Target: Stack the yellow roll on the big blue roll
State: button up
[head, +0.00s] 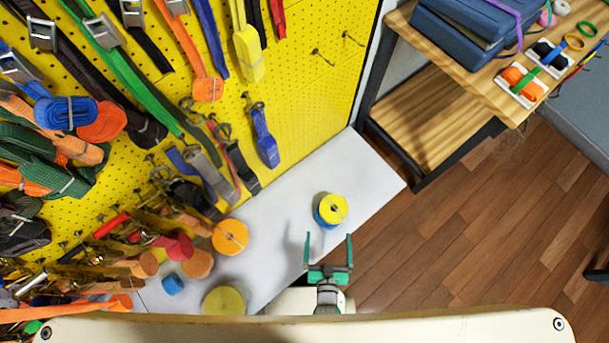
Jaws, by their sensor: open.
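The yellow roll (340,202) sits on top of the big blue roll (321,220) on the white shelf. It covers most of the blue roll's top, and blue shows along the lower left. From this steep angle I cannot tell how well the two are centred. My gripper (328,240) is open and empty, with its two green fingers spread apart. In the picture it is just below the two rolls, and the fingers appear clear of both.
Several other rolls stand at the shelf's left: an orange roll (230,237), a small blue roll (172,284) and a large dull yellow roll (224,302). Straps hang on the yellow pegboard (300,90). The white shelf (365,180) is bare right of the stack. A wooden table (400,35) stands upper right.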

jog(key=s+a+r, duration=0.1)
jog(key=a+r, duration=0.2)
jog(key=r, duration=0.8)
jog(key=s+a+r+t, duration=0.1)
jog(key=s+a+r, duration=0.1)
jog(key=r, duration=0.9)
jog(key=s+a+r+y, duration=0.1)
jog(key=s+a+r, duration=0.1)
jog(key=r, duration=0.9)
jog(key=shift+s+a, duration=0.2)
jog(key=shift+a, duration=0.6)
jog(key=shift+w, duration=0.15)
